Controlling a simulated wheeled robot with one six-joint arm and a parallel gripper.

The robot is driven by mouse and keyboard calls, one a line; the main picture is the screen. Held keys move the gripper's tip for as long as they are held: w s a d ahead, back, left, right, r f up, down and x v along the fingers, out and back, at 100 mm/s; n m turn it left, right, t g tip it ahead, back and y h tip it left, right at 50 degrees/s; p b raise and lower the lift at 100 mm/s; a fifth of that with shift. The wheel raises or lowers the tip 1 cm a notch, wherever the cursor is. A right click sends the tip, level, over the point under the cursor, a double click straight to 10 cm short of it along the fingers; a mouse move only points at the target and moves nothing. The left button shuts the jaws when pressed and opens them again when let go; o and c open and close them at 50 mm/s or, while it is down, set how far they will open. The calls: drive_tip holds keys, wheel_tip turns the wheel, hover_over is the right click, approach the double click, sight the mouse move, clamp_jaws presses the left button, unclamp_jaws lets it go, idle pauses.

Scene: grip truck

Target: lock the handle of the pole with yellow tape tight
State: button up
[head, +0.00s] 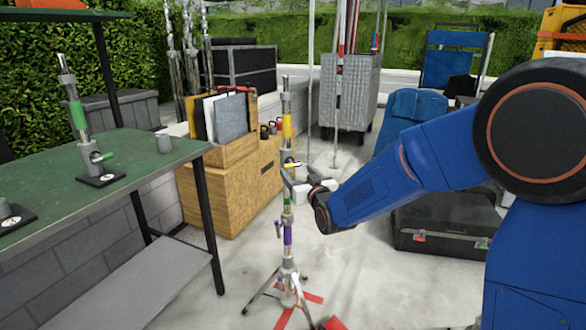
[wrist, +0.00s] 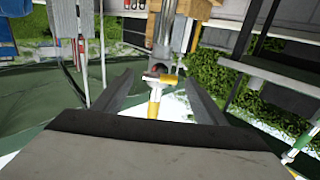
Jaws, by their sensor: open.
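The pole with yellow tape (head: 287,126) stands upright on a tripod in the middle of the head view, with green and purple bands lower down. A small handle with a yellow part (head: 292,165) sticks out at its collar, just above my gripper (head: 291,182). In the wrist view, my gripper (wrist: 158,95) is open, its two dark fingers spread on either side of a grey and yellow fitting (wrist: 158,80). The grey pole (wrist: 163,38) rises behind that fitting. I cannot tell whether a finger touches the handle.
A green table (head: 135,160) at left holds a short post with green tape (head: 78,116). A wooden crate (head: 235,185) stands behind the pole. A black case (head: 440,230) lies at right. Tripod legs (head: 262,290) spread below. Open pavement lies between the pole and the case.

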sight(293, 167)
drive_tip(key=shift+x, duration=2.5)
drive_tip(key=shift+c, duration=0.6)
drive_tip(key=c, duration=0.9)
